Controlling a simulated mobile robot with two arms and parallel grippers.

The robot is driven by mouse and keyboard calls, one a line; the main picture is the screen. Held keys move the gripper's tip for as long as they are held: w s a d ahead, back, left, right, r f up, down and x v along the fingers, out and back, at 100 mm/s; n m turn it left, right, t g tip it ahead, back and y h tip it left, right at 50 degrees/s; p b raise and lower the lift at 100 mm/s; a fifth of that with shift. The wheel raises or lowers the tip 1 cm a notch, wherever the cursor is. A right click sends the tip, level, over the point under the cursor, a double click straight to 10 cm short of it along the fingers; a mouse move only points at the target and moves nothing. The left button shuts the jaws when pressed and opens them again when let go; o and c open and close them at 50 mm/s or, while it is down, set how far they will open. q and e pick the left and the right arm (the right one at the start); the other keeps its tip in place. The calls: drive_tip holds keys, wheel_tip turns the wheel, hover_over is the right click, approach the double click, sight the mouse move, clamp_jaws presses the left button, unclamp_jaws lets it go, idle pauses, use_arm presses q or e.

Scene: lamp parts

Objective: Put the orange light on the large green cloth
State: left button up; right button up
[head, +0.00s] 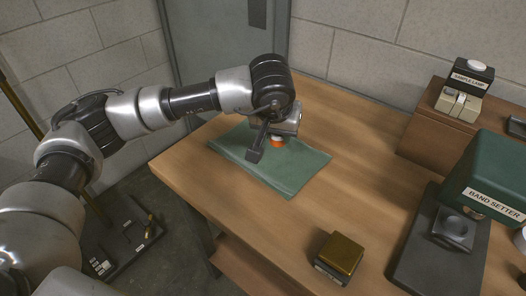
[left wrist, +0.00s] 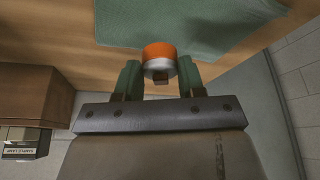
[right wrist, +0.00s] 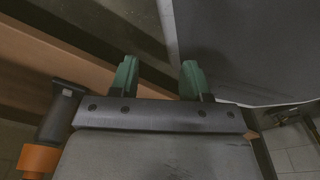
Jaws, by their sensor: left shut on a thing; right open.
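The orange light (head: 277,142) shows as a small orange cap under my left gripper (head: 271,139) in the head view. In the left wrist view the light (left wrist: 158,50) has an orange top and a pale base, held between the green fingertips of the left gripper (left wrist: 158,74). The large green cloth (head: 297,176) lies flat near the left end of the table, below the gripper and light. I cannot tell whether the light touches the cloth. My right gripper (right wrist: 159,70) is open and empty in the right wrist view and is not seen in the head view.
The wooden table (head: 350,130) is bare between the cloth and the machines. A brass-topped block (head: 341,252) stands near the front edge. A green band setter (head: 488,182) is at right. A sample lamp unit (head: 465,85) sits on a wooden box at the back right.

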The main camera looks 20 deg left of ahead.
use_arm(q)
drive_tip(key=w+d+r+b, duration=0.2)
drive_tip(key=w+d+b, duration=0.1)
drive_tip(key=w+d, duration=0.4)
drive_tip(key=a+f, duration=0.2)
drive_tip(key=a, duration=0.1)
drive_tip(key=s+a+f, duration=0.1)
drive_tip(key=a+f, duration=0.1)
drive_tip(key=a, duration=0.2)
drive_tip(key=s+a+f, duration=0.1)
drive_tip(key=a+f, duration=0.1)
drive_tip(key=a, duration=0.1)
drive_tip(key=shift+a+f, duration=0.35)
drive_tip(key=shift+s+f, duration=0.1)
drive_tip(key=shift+f, duration=2)
use_arm(e)
drive_tip(key=shift+w+a+f, duration=0.1)
drive_tip(key=shift+w+f, duration=0.15)
drive_tip(key=shift+w, duration=0.4)
drive_tip(key=shift+w+a+f, duration=0.1)
drive_tip(key=shift+w+f, duration=0.15)
drive_tip(key=shift+w, duration=0.35)
drive_tip(key=shift+w+f, duration=0.25)
drive_tip(key=shift+w, duration=0.4)
